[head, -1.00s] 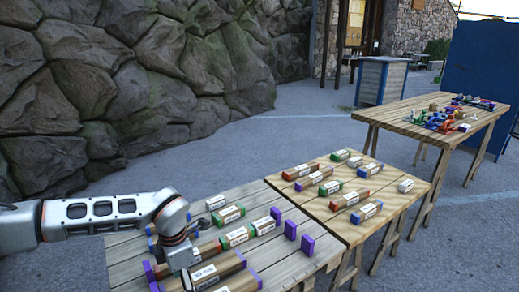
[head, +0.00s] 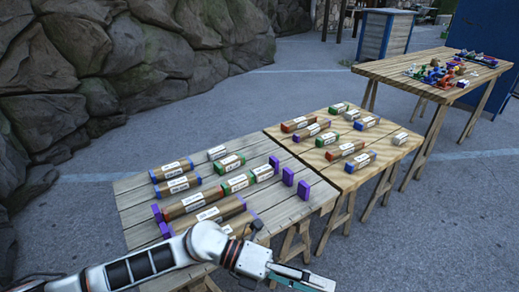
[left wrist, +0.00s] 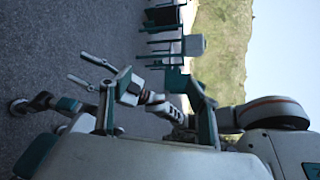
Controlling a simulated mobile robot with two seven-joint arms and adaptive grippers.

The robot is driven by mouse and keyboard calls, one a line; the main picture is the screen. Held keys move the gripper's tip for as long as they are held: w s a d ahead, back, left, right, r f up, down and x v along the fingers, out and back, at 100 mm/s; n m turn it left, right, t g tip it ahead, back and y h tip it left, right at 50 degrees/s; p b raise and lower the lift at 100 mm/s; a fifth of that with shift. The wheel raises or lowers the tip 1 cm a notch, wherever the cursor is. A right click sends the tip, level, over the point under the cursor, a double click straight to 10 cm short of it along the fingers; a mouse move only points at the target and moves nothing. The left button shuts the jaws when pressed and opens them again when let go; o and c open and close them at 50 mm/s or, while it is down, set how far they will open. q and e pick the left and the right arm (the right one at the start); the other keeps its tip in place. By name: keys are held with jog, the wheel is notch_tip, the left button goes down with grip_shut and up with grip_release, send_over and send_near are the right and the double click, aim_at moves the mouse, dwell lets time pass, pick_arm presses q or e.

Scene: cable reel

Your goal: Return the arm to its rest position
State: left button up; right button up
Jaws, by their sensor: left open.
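My left arm comes in from the lower left in the head view, and its forearm passes in front of the near edge of the grey plank table (head: 135,205). My left gripper (head: 303,281) is at the bottom, off that table's front right corner. Its fingers are spread and nothing shows between them. The arm hides part of the front table edge. In the left wrist view, grey and teal mechanical parts fill the lower middle; I cannot tell them all apart. My right gripper does not show in the head view.
Cardboard-coloured cylinders with coloured ends (head: 185,206) lie in rows on the grey table. A lighter wooden table (head: 390,147) adjoins it with more cylinders. A farther table (head: 390,70) holds small coloured parts. Open pavement (head: 440,220) lies to the right.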

pick_arm(q)
jog(key=w+r+n+t+h, duration=0.6)
jog(key=n+t, duration=0.3)
jog(key=n, duration=0.3)
jog(key=w+a+f+n+t+y+p, duration=0.1)
jog(key=w+a+f+n+t+y, duration=0.1)
jog(key=a+f+n+t+y, duration=0.45)
jog(key=w+a+f+n+t+y, duration=0.1)
jog(key=w+a+n+t+y, duration=0.1)
jog(key=a+n+t, duration=0.5)
jog(key=s+a+f+n+g+y, duration=0.4)
jog(key=s+a+f+n, duration=0.2)
jog(key=a+f, duration=0.3)
jog(key=s+a+f+n+g+y, duration=0.4)
jog(key=s+a+f+n, duration=0.3)
jog(key=f, duration=0.5)
jog(key=shift+s+a+y+p, duration=0.3)
jog(key=shift+s+a+y, duration=0.1)
jog(key=shift+a+y, duration=0.45)
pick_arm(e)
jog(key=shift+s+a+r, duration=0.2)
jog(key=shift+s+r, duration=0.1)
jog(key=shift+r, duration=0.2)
pick_arm(q)
jog(key=shift+a, duration=0.1)
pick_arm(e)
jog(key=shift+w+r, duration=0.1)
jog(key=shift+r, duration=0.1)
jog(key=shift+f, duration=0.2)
